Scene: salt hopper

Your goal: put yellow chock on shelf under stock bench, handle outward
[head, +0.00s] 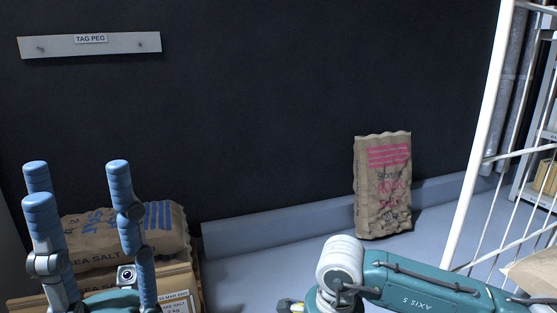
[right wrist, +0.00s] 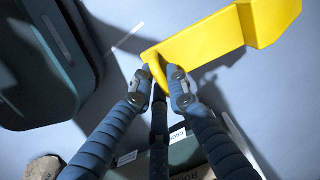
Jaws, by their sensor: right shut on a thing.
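The yellow chock (right wrist: 215,38) is in the right wrist view, off to the upper right above a grey-blue floor. My right gripper (right wrist: 161,76) is shut on its looped handle at the chock's left end. The chock's far end runs out of the top of the picture. My left gripper (head: 78,178) is open and empty, fingers pointing up, in front of the salt sacks at lower left. I cannot make out the stock bench or its under-shelf in either view.
A sea salt sack (head: 125,232) lies on stacked goods at lower left. A rock salt sack (head: 383,187) stands against the dark wall. A white wire frame (head: 483,140) rises at right, with shelving behind it. The floor (head: 265,262) between the sacks is clear.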

